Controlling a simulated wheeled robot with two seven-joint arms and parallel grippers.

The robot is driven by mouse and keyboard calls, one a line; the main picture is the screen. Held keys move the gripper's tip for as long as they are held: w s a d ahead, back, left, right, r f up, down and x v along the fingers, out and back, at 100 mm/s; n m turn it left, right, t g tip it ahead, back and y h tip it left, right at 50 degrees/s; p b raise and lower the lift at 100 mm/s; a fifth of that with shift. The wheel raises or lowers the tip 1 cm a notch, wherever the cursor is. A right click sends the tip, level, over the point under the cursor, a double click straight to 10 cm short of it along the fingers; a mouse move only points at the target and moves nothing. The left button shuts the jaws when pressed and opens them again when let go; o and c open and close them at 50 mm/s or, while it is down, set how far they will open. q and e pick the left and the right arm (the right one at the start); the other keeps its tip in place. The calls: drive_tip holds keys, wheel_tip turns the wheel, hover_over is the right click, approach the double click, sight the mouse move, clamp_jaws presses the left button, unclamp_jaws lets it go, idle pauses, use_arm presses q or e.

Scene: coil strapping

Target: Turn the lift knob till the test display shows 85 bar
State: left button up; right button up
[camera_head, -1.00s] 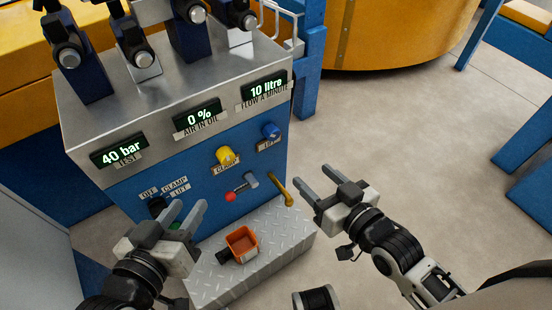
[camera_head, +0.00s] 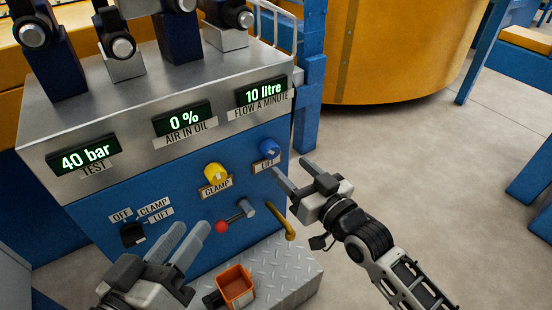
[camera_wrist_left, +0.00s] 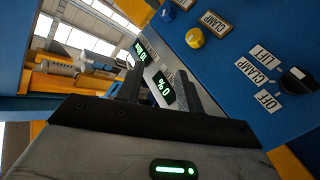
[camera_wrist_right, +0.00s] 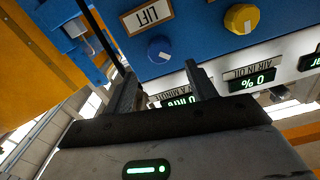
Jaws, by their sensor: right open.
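The blue lift knob (camera_head: 269,149) sits at the right end of the blue panel, above its LIFT label. It also shows in the right wrist view (camera_wrist_right: 160,50), ahead of the fingers. The test display (camera_head: 84,156) reads 40 bar. My right gripper (camera_head: 293,175) is open and empty, just right of and below the lift knob, apart from it. My left gripper (camera_head: 188,245) is in front of the lower panel, empty, with its two fingers apart.
The yellow clamp knob (camera_head: 215,173) is left of the lift knob. A red-tipped lever (camera_head: 222,227), a yellow hooked handle (camera_head: 289,222) and a black selector (camera_head: 132,234) are lower. An orange bin (camera_head: 235,285) stands on the tread-plate step (camera_head: 290,275). Floor at right is clear.

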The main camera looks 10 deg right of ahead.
sight(274, 152)
drive_tip(key=b+x, duration=0.1)
drive_tip(key=x, duration=0.4)
drive_tip(key=shift+w+a+f+b, duration=0.1)
drive_tip(key=shift+w+a+b, duration=0.05)
drive_tip(key=shift+w+b, duration=0.25)
drive_tip(key=shift+w+a, duration=0.2)
drive_tip(key=shift+w, duration=0.25)
use_arm(q)
drive_tip(key=r+t, duration=0.1)
drive_tip(key=w+r+m, duration=0.1)
drive_tip(key=r+t, duration=0.1)
drive_tip(key=shift+w+a+r+m+t+h, duration=0.15)
drive_tip(key=shift+w+a+m+t+h, duration=0.15)
drive_tip(key=shift+w+m+h, duration=0.1)
use_arm(e)
drive_tip(key=c, duration=1)
